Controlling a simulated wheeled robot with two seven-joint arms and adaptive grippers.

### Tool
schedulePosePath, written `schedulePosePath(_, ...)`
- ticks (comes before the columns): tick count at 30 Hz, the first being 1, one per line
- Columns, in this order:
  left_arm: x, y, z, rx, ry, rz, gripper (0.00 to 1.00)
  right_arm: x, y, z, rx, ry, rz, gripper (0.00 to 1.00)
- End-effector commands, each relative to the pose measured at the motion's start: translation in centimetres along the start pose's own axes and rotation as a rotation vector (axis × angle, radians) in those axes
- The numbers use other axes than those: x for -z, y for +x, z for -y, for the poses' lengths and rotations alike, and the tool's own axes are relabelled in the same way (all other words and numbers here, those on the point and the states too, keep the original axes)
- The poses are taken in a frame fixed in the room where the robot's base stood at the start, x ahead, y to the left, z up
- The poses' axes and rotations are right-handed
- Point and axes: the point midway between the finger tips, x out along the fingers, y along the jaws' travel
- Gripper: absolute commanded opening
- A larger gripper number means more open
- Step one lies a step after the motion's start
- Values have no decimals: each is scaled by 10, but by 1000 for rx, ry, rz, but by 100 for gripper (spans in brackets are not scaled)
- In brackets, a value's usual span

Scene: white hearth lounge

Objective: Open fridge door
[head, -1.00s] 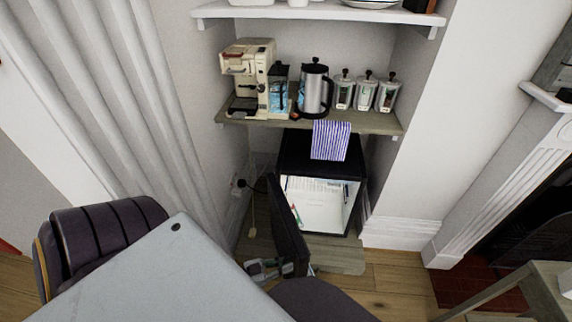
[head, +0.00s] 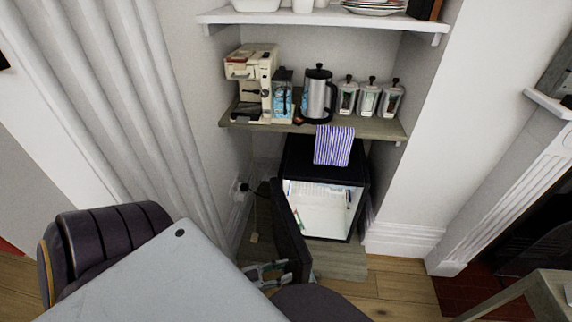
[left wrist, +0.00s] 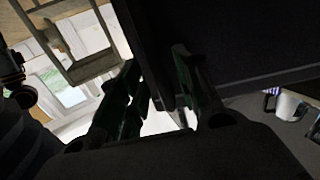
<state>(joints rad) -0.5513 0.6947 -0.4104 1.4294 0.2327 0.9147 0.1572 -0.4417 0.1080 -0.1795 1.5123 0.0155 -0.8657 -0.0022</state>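The small black fridge (head: 357,205) stands in the alcove under the wooden shelf. Its white interior (head: 322,212) shows. Its black door (head: 290,230) stands open, swung out toward the front left. My left gripper (head: 268,272) is low at the door's outer part, left of it in the head view. In the left wrist view its two fingers (left wrist: 163,95) are apart, with the dark door panel (left wrist: 235,45) close by and its edge running between them. Whether they touch the door is unclear. My right gripper is in neither view.
A grey table (head: 150,275) and a dark chair (head: 105,235) fill the front left. Another dark seat (head: 318,304) is just in front of the door. Wooden floor (head: 392,288) is clear to the right.

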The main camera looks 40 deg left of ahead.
Motion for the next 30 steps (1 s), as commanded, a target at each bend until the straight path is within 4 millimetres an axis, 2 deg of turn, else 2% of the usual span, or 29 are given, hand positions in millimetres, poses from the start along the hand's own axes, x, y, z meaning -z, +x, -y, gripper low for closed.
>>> schedulePosePath(19,0,-86,0,0,-1,1,34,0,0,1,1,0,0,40)
schedulePosePath(24,0,-100,0,0,0,0,34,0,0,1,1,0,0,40)
schedulePosePath(30,0,-105,0,0,0,-1,34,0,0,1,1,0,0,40)
